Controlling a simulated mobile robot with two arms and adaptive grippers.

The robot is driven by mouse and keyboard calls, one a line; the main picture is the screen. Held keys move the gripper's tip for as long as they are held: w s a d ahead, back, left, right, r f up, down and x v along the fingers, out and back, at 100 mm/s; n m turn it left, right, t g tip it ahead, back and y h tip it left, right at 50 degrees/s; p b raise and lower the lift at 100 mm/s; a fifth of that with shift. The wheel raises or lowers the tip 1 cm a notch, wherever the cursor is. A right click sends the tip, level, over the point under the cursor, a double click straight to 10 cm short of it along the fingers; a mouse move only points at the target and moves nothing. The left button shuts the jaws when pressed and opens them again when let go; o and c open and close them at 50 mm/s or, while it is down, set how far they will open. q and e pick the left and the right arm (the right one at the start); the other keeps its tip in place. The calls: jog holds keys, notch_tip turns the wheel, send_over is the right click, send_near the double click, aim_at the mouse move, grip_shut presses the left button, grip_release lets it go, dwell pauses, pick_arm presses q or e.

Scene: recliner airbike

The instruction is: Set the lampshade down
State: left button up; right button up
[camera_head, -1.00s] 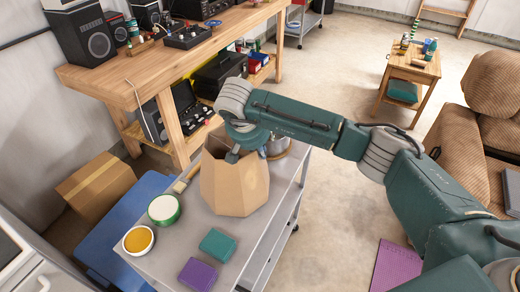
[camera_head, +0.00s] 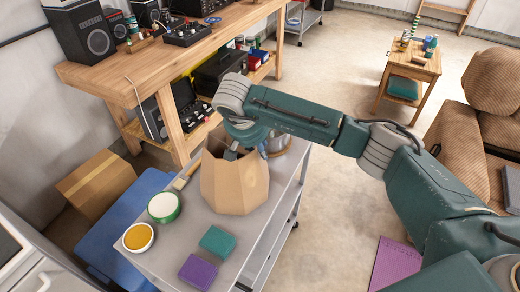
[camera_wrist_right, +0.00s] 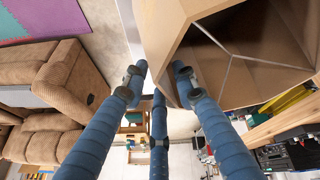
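The lampshade (camera_head: 235,185) is a tan, faceted, open-topped shell. It stands upright on the grey cart top (camera_head: 190,225). My right gripper (camera_head: 232,153) is at its open upper rim, reaching down from above, and one finger shows inside the opening in the head view. In the right wrist view the lampshade (camera_wrist_right: 158,30) fills the upper right, with its dark hollow visible. The blue fingers of my right gripper (camera_wrist_right: 158,75) straddle its near edge and look spread apart; contact is hard to judge. My left gripper is not in view.
On the cart are a green-rimmed tub (camera_head: 164,207), a yellow-filled tub (camera_head: 138,239), a teal block (camera_head: 217,241), a purple block (camera_head: 198,271) and a brush (camera_head: 186,176). A metal can (camera_head: 277,143) stands behind the lampshade. A wooden workbench (camera_head: 150,75) is beyond.

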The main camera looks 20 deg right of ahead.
jog(key=b+v, duration=0.3)
jog(key=v, duration=0.6)
jog(key=shift+s+a+r, duration=0.15)
jog(key=shift+r, duration=0.2)
jog(key=shift+s+a+r, duration=0.15)
jog(key=shift+s+r, duration=0.05)
jog(key=shift+r, duration=0.25)
